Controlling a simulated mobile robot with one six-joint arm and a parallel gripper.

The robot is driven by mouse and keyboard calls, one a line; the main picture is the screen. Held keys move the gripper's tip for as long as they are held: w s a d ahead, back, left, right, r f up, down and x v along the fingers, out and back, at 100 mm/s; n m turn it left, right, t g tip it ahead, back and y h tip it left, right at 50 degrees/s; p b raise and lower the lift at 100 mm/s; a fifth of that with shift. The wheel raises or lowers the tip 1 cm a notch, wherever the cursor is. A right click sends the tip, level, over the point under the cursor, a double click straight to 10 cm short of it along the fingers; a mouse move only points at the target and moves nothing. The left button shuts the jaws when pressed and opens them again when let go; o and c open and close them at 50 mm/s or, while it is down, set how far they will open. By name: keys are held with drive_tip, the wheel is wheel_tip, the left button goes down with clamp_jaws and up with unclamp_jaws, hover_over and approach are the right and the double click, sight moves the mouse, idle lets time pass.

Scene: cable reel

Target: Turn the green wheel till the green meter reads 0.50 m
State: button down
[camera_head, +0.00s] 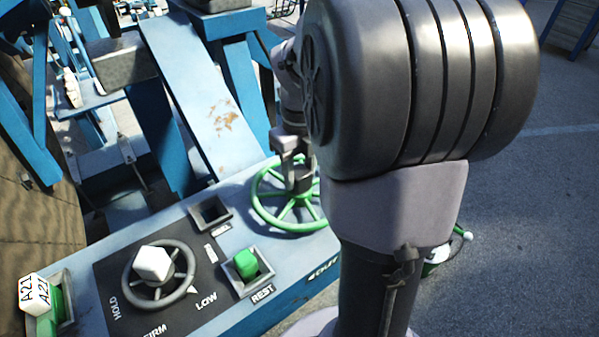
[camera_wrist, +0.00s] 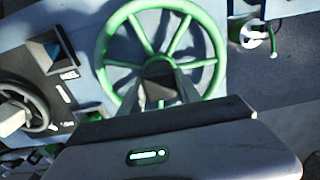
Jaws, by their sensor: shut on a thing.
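The green wheel (camera_head: 275,223) is a spoked ring on the blue panel, partly hidden behind my arm in the head view. In the wrist view the green wheel (camera_wrist: 101,52) shows nearly whole, apart from its lower part. My gripper (camera_head: 297,181) is over the wheel and shut on it. In the wrist view my gripper (camera_wrist: 160,88) covers the hub and lower spokes, so the exact contact is hidden. A small round white piece with green (camera_wrist: 254,35) sits right of the wheel; I cannot tell if it is the meter. No meter reading is legible.
A dark dial (camera_head: 188,285) with a white knob (camera_head: 151,263) is marked HOLD, FIRM and LOW. A green block (camera_head: 245,263) sits in the REST socket. An empty square socket (camera_head: 210,214) is nearby. Open asphalt lies right.

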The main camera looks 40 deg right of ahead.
drive_tip(key=c, duration=0.8)
unclamp_jaws()
drive_tip(key=shift+c, duration=0.2)
drive_tip(key=shift+r, duration=0.1)
wheel_tip(320, 180, up, 17)
drive_tip(key=p, duration=0.6)
drive_tip(key=shift+r, duration=0.15)
